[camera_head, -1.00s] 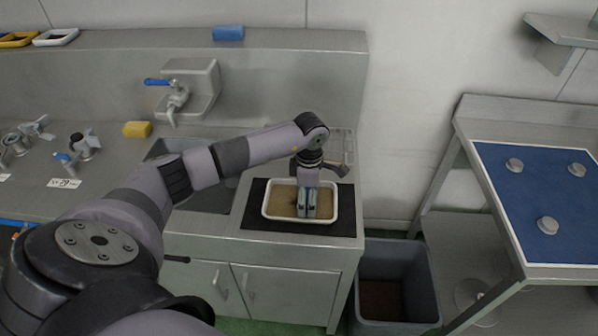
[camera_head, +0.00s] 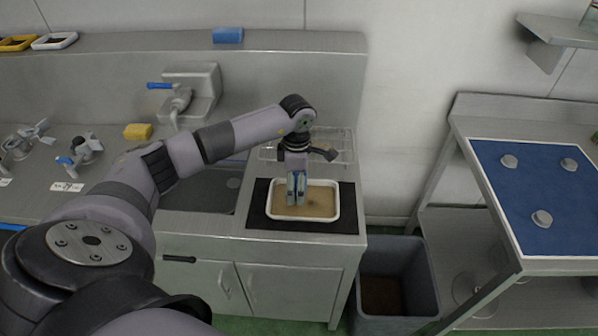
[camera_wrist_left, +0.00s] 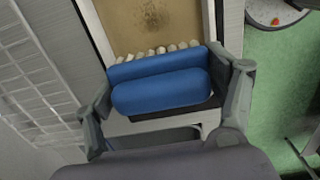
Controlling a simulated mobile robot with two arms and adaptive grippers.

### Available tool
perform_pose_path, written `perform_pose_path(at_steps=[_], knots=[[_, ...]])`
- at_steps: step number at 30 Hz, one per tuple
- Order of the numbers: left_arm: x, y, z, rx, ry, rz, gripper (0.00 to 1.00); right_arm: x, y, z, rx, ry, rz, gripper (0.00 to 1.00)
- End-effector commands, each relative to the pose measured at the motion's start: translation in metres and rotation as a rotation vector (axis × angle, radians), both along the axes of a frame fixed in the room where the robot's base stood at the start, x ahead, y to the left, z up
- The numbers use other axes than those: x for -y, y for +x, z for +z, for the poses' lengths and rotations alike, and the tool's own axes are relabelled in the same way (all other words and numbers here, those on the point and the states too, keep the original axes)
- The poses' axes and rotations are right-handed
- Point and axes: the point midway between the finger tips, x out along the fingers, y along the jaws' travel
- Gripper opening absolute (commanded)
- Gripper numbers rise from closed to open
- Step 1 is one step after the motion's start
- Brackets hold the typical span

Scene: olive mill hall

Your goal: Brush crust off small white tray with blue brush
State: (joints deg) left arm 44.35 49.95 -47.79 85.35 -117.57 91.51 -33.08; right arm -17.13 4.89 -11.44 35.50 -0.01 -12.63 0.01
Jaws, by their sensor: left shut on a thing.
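The small white tray (camera_head: 333,214) lies on a black mat (camera_head: 258,205) on the counter right of the sink. Its floor is covered by a tan crust (camera_head: 320,203) with a darker spot, which also shows in the left wrist view (camera_wrist_left: 150,14). My left gripper (camera_head: 297,198) points down over the left part of the tray. In the left wrist view it is shut on the blue brush (camera_wrist_left: 160,88), whose pale bristle tufts point at the crust. I cannot tell whether the bristles touch it. My right gripper is not in view.
A wire rack (camera_head: 335,147) lies behind the tray. The sink (camera_head: 200,192) is to the left, with a yellow sponge (camera_head: 138,131) and a tap (camera_head: 178,103) behind. A grey bin (camera_head: 398,285) stands right of the counter, before a table with a blue mat (camera_head: 550,225).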

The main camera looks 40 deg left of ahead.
Motion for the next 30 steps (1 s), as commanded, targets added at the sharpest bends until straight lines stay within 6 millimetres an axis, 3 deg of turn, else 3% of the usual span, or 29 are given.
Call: perform_pose_path(at_steps=[10, 21, 30], knots=[[-0.009, 0.0, 0.032, 0.001, 0.001, 0.008, 0.52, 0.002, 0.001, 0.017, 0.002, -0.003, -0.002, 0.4], [-0.011, 0.0, 0.034, 0.0, 0.001, 0.009, 0.52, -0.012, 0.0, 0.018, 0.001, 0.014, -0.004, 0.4], [-0.012, 0.002, 0.037, 0.001, 0.0, 0.014, 0.52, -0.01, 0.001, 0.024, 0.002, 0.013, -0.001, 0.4]])
